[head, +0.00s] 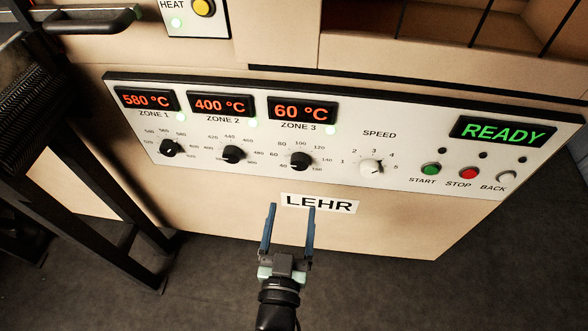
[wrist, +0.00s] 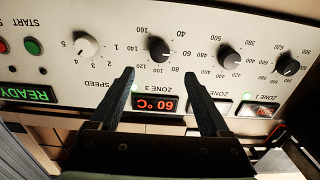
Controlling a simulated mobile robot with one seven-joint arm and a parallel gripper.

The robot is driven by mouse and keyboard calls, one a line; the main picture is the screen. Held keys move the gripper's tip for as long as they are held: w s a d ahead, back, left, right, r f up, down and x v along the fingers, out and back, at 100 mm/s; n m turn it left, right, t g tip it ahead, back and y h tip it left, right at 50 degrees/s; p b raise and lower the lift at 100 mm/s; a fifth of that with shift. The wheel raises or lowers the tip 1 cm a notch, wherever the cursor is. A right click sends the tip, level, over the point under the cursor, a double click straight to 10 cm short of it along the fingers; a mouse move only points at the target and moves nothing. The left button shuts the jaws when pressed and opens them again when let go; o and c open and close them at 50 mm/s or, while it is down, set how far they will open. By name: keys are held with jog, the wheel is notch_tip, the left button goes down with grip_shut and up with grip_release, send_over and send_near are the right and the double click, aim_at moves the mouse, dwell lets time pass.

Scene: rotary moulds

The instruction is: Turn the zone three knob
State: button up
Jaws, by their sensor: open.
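The zone three knob (head: 300,161) is a small black dial on the white control panel, below the display that reads 60 °C (head: 303,111). Its scale runs from 40 to 160. My gripper (head: 291,207) is open and empty, below the knob in the head view, in front of the LEHR label. In the wrist view the panel appears upside down, and the zone three knob (wrist: 159,50) lies beyond the two fingertips (wrist: 159,73), a little above the space between them. The fingers are apart from the knob.
The zone 2 knob (head: 234,154) and zone 1 knob (head: 170,148) sit to the left, under displays reading 400 °C and 580 °C. The white speed knob (head: 371,167), green start button (head: 431,170) and red stop button (head: 468,174) are to the right. A READY display (head: 503,131) is lit green.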

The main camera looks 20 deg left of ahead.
aim_at(299, 167)
jog(key=b+x, duration=0.1)
jog(key=x, duration=1)
jog(key=shift+s, duration=0.1)
grip_shut()
